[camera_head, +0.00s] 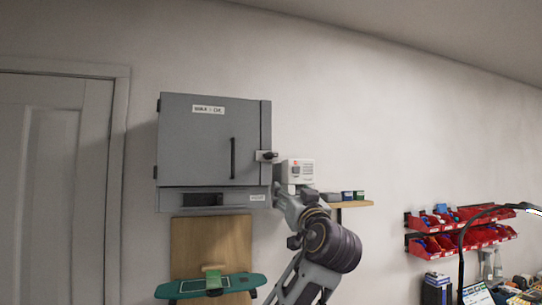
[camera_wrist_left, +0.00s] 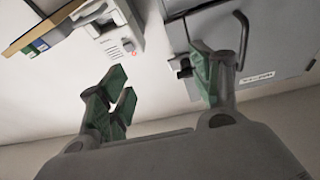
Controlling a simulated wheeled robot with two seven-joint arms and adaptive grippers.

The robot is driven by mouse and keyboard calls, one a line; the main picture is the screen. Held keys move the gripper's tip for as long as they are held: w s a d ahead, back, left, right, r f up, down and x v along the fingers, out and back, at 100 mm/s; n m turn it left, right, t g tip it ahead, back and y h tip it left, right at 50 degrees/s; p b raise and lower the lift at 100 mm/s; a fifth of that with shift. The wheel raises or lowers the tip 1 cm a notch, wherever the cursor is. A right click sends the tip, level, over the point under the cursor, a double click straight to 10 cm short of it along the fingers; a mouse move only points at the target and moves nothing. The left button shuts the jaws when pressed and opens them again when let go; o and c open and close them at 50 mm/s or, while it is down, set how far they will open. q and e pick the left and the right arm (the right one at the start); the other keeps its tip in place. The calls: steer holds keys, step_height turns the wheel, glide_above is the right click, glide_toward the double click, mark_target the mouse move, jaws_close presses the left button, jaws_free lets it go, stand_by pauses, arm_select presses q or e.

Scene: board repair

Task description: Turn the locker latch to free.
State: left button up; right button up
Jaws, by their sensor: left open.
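The grey locker (camera_head: 197,145) hangs on the wall with its door shut and a dark vertical handle (camera_head: 233,158). Its small black latch (camera_head: 268,156) sits on a light plate at the door's right edge. My left gripper (camera_head: 287,193) is just below and right of the latch, partly hidden by its own wrist. In the left wrist view the open gripper (camera_wrist_left: 160,78) has green-padded fingers spread wide with nothing between them. There the latch (camera_wrist_left: 183,66) shows close beside one finger; I cannot tell whether they touch. My right gripper is not in view.
A white box (camera_head: 299,170) is on the wall right of the latch, close to my gripper. A small shelf (camera_head: 354,204) with boxes is beside it. Red bins (camera_head: 460,230) hang at the right. A green skateboard deck (camera_head: 210,287) is below the locker.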

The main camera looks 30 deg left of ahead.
arm_select(q)
steer(key=n+y, duration=0.2)
glide_toward(272, 155)
steer(key=s+d+f, duration=0.1)
steer(key=d+f, duration=0.1)
steer(key=shift+s+d+r+g+y, duration=0.1)
steer(key=shift+s+r+g+y, duration=0.2)
steer(key=shift+r, duration=0.25)
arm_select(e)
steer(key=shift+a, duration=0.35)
arm_select(q)
steer(key=p+x, duration=0.4)
steer(key=x, duration=0.8)
steer(key=shift+w+p, duration=0.15)
steer(key=shift+p, duration=0.2)
steer(key=shift+x, duration=0.8)
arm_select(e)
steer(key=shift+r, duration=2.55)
arm_select(q)
steer(key=shift+f, duration=0.15)
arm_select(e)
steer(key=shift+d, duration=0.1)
arm_select(q)
steer(key=c, duration=1)
steer(key=shift+c, duration=0.2)
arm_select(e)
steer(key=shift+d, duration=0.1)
